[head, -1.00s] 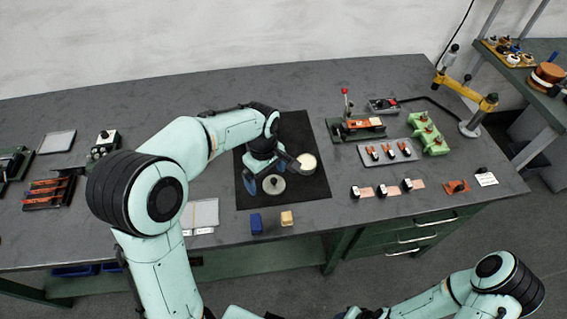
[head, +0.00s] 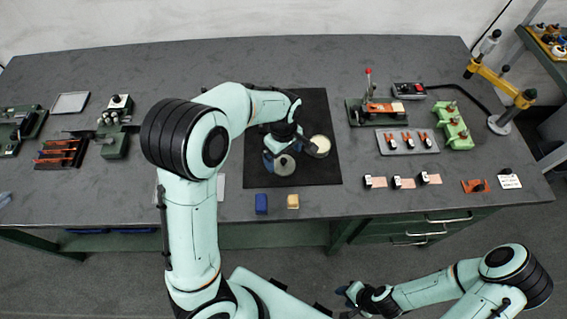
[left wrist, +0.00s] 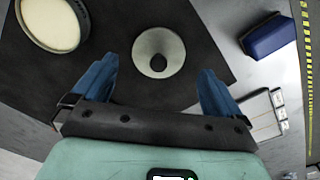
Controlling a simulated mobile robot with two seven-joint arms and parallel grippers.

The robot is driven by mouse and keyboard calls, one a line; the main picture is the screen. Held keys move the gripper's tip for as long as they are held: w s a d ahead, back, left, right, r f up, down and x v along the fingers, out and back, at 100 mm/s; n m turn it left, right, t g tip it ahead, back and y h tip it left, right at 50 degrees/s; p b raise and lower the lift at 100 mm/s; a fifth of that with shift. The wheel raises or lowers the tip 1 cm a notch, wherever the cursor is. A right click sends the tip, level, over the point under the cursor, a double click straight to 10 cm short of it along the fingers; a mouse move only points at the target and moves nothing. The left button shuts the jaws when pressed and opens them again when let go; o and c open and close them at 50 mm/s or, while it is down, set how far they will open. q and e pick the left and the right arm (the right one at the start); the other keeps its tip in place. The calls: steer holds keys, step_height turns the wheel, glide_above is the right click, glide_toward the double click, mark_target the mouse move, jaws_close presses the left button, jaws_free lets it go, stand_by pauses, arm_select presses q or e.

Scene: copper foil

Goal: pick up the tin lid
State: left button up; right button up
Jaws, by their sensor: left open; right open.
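The tin lid (head: 286,168) is a round pale metal disc with a dark knob. It lies flat on the black mat (head: 310,106); the left wrist view shows it whole (left wrist: 150,40). A round tin with cream contents (head: 320,144) stands beside it, apart from it, and shows at the upper left of the left wrist view (left wrist: 48,27). My left gripper (head: 289,154) is open above the lid. In the left wrist view its blue fingers (left wrist: 159,75) are wide apart with the lid between and beyond them, untouched as far as I see. My right gripper (head: 344,300) is open and empty, low before the bench.
A grey tray with orange-handled tools (head: 407,141) and a green rack (head: 452,125) stand to the right. Orange strips in a holder (head: 60,153) lie far left. The mat's back is clear.

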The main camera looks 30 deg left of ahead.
mark_target(284, 160)
arm_select(q)
step_height(284, 160, down, 4)
steer(key=shift+w+r, duration=0.1)
steer(key=c, duration=1)
steer(key=shift+o, duration=0.2)
steer(key=shift+r, duration=0.1)
